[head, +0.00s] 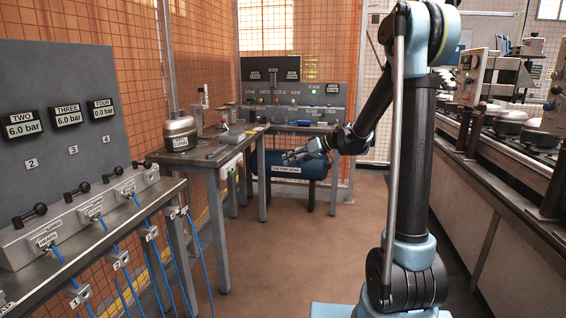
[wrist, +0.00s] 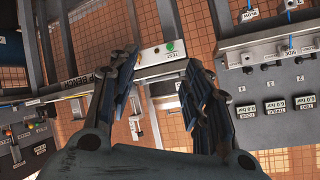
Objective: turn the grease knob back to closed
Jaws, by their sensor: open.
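I cannot tell which control is the grease knob, as the labels are too small to read. Black lever knobs (head: 30,215) sit in a row on the grey manifold (head: 75,225) at the left of the head view. My gripper (head: 291,156) is open and empty in mid-air beyond the workbench's right end, away from these knobs. In the wrist view my gripper (wrist: 163,85) has its two dark fingers spread, with nothing between them. The manifold (wrist: 270,50) shows at the right of the wrist view, upside down.
A grey panel (head: 50,85) carries pressure displays reading 6.0 bar. Blue hoses hang below the manifold. A workbench (head: 195,160) holds a metal pot (head: 180,133). A blue tank (head: 290,165) is under the back bench. A conveyor line (head: 500,165) runs along the right. The floor between is clear.

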